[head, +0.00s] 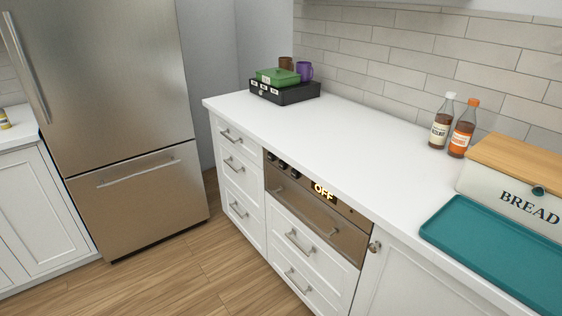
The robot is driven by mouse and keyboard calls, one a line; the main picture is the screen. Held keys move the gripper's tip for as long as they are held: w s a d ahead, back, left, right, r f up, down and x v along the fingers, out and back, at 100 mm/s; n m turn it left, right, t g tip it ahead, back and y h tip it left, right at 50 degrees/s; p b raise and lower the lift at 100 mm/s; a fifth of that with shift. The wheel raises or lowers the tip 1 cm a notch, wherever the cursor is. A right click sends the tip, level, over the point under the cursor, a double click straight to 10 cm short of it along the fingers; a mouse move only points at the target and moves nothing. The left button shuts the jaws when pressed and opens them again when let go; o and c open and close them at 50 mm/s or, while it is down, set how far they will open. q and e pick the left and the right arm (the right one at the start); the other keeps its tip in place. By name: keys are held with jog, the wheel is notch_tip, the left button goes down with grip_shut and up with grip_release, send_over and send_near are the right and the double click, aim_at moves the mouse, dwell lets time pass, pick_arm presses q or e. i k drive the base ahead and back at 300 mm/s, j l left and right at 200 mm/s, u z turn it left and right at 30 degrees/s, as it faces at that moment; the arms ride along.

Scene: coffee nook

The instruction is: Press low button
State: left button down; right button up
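A brown-metallic drawer appliance (335,221) is built into the white cabinets below the counter. Its lit display (324,191) reads "OFF" in yellow. A few small dark controls (282,164) sit at the left end of its front panel; their labels are too small to read, so I cannot tell which is the low button. A bar handle runs across the appliance front below the panel. Neither of my grippers is in view.
The white counter (330,125) is largely clear in the middle. A black box (290,95) with a green case (278,76) and mugs stands at the far end. Two bottles (463,128), a bread box (511,199) and a teal tray (495,250) are at right. Wooden floor (180,270) is free.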

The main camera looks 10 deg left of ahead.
aim_at(282, 164)
jog(key=i+j, duration=0.2)
jog(key=i, duration=0.2)
jog(key=i+j, duration=0.2)
jog(key=i, duration=0.2)
jog(key=i+j+z, duration=0.1)
jog(key=i, duration=0.3)
jog(key=j, duration=0.1)
